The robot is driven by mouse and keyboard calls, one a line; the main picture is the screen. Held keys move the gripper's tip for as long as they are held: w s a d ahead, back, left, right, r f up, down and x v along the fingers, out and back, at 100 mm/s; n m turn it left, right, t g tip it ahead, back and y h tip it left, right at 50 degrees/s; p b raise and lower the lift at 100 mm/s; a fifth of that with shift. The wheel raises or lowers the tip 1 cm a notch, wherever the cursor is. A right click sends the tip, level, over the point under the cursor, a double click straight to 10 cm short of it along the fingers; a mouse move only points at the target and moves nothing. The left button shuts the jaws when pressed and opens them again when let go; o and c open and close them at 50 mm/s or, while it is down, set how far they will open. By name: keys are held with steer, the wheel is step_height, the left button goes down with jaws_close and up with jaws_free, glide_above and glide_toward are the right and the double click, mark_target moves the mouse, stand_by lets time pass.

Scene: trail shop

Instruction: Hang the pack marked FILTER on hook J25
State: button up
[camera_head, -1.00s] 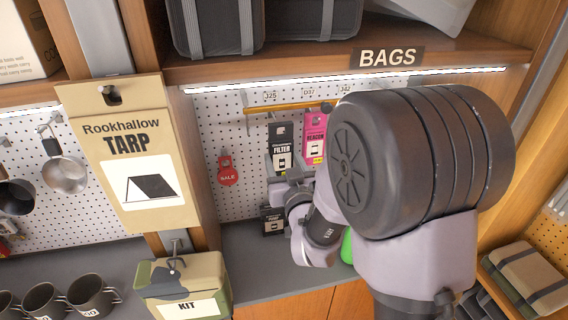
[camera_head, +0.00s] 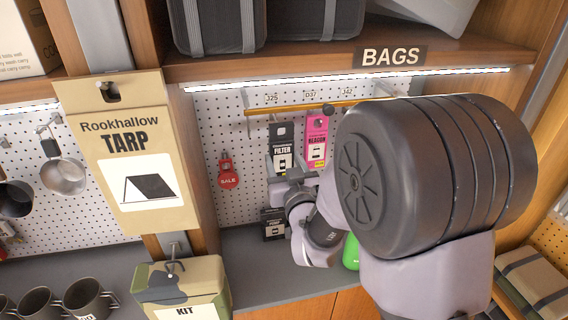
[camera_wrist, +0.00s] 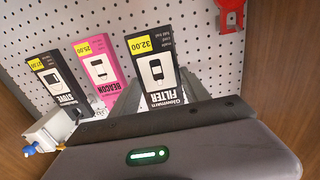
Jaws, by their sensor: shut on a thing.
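The FILTER pack (camera_head: 283,146) is a black box with a white panel, upright in front of the pegboard. It also shows in the wrist view (camera_wrist: 159,66), upside down, with a yellow 32.00 tag. My gripper (camera_head: 283,172) is shut on its lower part. The J25 label (camera_head: 271,98) is on the strip just above and slightly left of the pack. The hook itself cannot be made out, and I cannot tell whether the pack's top touches it.
The pink BEACON pack (camera_head: 316,138) hangs close to the right, under D37. A black STOVE pack (camera_wrist: 58,82) shows beside it in the wrist view. A yellow rail (camera_head: 290,108) crosses above. A dark box (camera_head: 272,224) stands on the counter below.

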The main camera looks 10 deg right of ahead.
steer(key=shift+w, duration=0.1)
steer(key=shift+w+b, duration=0.95)
steer(key=shift+w, duration=0.65)
steer(key=shift+w+f+b, duration=0.2)
steer(key=shift+w+b, duration=0.05)
steer(key=shift+b, duration=0.15)
steer(key=shift+w, duration=0.35)
steer(key=shift+f+b, duration=0.4)
steer(key=shift+b, duration=0.8)
steer(key=o, duration=1.5)
